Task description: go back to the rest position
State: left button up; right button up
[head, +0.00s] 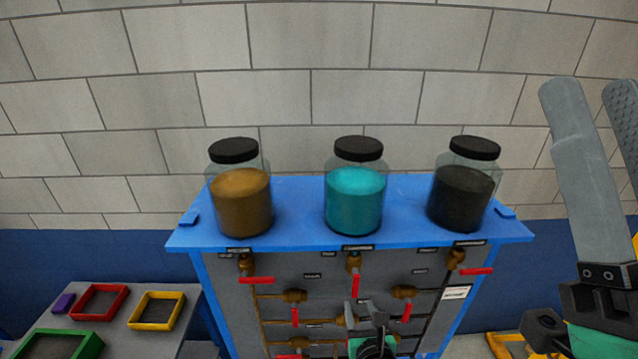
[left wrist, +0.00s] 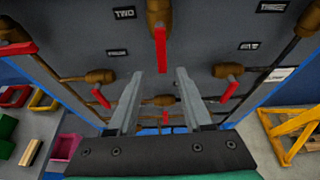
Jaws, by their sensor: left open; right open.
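My left gripper (head: 365,312) is low in front of the grey valve panel (head: 325,268). In the left wrist view its two fingers (left wrist: 160,76) are apart with nothing between them, facing the panel's red-handled valves. A red handle (left wrist: 160,48) hangs down beyond the gap; I cannot tell how close it is to the fingertips. My right gripper (head: 588,90) is raised at the right edge of the head view, fingers pointing up, apart and empty. Its far finger is partly cut off by the frame edge.
On the blue panel top (head: 300,205) stand jars of brown (head: 242,203), teal (head: 355,200) and black (head: 461,198) contents. A grey table (head: 115,300) with coloured trays is at lower left. A yellow frame (left wrist: 292,128) stands at right. The wall behind is tiled.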

pick_arm(q)
jog(key=w+a+r+n+t, duration=0.1)
jog(key=a+r+n+t, duration=0.1)
jog(key=a+r+n, duration=0.55)
jog(key=w+a+r+n+t, duration=0.1)
jog(key=a+r+n, duration=0.3)
jog(key=r, duration=0.6)
jog(key=w+a+r+n+t, duration=0.2)
jog(key=a+r+n, duration=0.2)
jog(key=r+n, duration=0.4)
jog(key=s+a+r+n+t, duration=0.3)
jog(key=s+a+r+n, duration=0.25)
jog(key=r, duration=0.25)
jog(key=s+a+r+n+t, duration=0.2)
jog(key=s+a+r+n, duration=0.35)
jog(key=r, duration=0.25)
jog(key=s+a+r+n+t, duration=0.2)
jog(key=s+r, duration=0.1)
jog(key=s, duration=0.3)
jog(key=s+a+r+n+t+h, duration=0.1)
jog(key=s+a+r+n, duration=0.1)
jog(key=s, duration=0.5)
jog(key=shift+s+r+n+t, duration=0.15)
jog(key=shift+r+n+t, duration=0.3)
jog(key=shift+r, duration=0.25)
